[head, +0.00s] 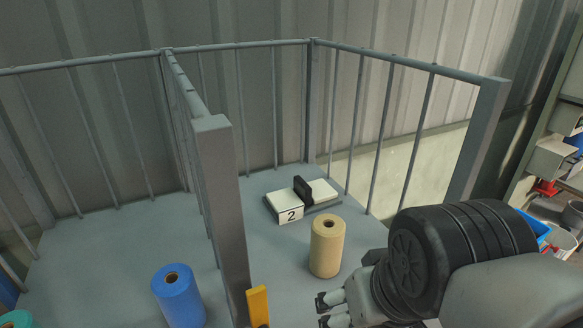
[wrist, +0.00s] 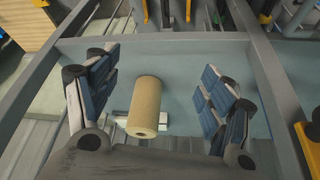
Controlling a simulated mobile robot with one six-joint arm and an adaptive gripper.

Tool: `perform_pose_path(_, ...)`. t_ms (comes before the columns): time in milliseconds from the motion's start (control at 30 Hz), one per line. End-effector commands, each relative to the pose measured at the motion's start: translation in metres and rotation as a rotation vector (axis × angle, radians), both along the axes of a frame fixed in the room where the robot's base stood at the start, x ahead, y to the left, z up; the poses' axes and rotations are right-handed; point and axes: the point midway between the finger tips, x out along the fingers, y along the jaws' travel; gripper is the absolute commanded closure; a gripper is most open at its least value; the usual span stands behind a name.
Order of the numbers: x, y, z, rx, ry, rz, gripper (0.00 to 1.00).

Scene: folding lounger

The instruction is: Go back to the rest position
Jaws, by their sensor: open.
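My gripper (head: 329,309) is at the lower edge of the head view, in front of a tan roll (head: 326,247). In the wrist view my gripper (wrist: 159,72) has its two blue-grey padded fingers spread wide. The tan roll (wrist: 147,104) shows in the gap between them there, with nothing gripped. In the head view the roll stands upright on the grey-blue floor of a railed bay. My arm fills the lower right of the head view.
A white block marked 2 (head: 289,214) with a black clip lies behind the tan roll. A blue roll (head: 177,295) stands in the left bay, past a grey post (head: 222,200). Railings (head: 408,62) enclose the bays. A yellow piece (head: 258,306) is at the post's foot.

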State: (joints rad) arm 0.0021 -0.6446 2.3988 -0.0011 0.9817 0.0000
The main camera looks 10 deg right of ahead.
Motion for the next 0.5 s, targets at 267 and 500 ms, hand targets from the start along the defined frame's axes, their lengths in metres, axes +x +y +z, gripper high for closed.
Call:
perform_pose_path(267, -0.033, 0.0, -0.035, -0.001, -0.004, 0.0, 0.26)
perform_pose_path(500, -0.033, 0.0, -0.036, -0.001, -0.003, 0.0, 0.26)
